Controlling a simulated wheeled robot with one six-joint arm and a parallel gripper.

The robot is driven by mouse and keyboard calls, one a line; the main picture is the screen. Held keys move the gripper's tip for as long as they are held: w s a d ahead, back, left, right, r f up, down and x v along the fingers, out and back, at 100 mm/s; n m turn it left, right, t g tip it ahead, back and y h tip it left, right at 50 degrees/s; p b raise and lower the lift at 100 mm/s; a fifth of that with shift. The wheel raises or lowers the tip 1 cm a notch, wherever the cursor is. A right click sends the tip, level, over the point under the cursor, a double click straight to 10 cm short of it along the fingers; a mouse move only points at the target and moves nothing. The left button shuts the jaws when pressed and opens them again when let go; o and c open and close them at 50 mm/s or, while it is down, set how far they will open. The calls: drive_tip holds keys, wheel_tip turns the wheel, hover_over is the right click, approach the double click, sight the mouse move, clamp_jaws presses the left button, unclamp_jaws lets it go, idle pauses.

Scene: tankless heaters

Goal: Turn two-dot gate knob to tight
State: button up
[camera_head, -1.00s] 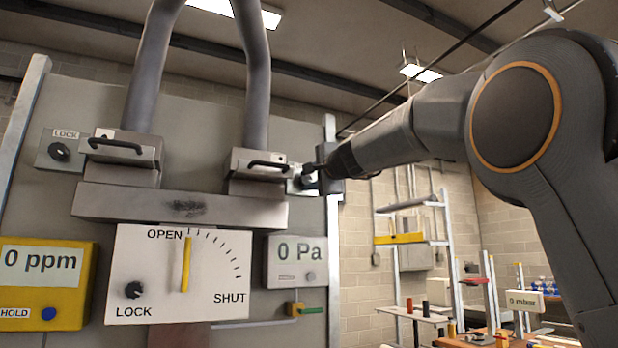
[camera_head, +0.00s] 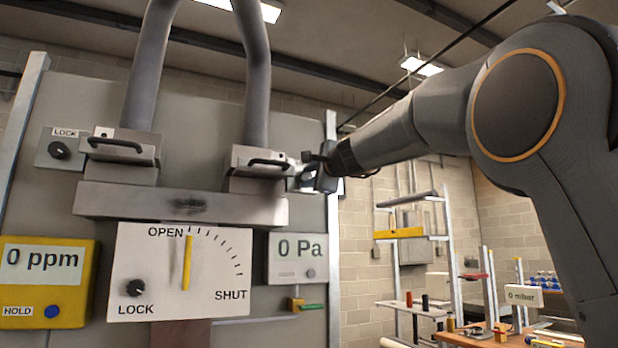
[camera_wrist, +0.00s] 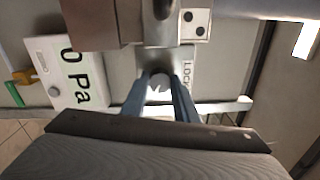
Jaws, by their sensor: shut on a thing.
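The two-dot gate shows its white plate with two black dots (camera_wrist: 195,24) in the wrist view. In the head view I take it to be the right-hand grey gate block (camera_head: 258,183). Beside it is a plate with a LOCK label (camera_wrist: 188,76). My gripper (camera_wrist: 159,84) is shut on the knob at this plate; only a pale rounded part of the knob (camera_wrist: 158,88) shows between the fingers. In the head view my gripper (camera_head: 308,176) is at the right side of the gate block and hides most of the knob. The knob's turn angle cannot be read.
The left gate (camera_head: 121,160) has its own LOCK knob (camera_head: 59,150). Below is an OPEN–SHUT dial (camera_head: 180,272), its yellow pointer near OPEN. A 0 Pa gauge (camera_head: 296,259) hangs close under my gripper. A metal post (camera_head: 333,235) edges the panel.

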drive_tip(key=o, duration=1.1)
drive_tip(key=shift+c, duration=0.2)
drive_tip(key=shift+s+d, duration=0.1)
drive_tip(key=b+v, duration=0.3)
drive_tip(key=v, duration=0.4)
drive_tip(key=shift+s, duration=0.3)
drive_tip(key=shift+d, duration=0.15)
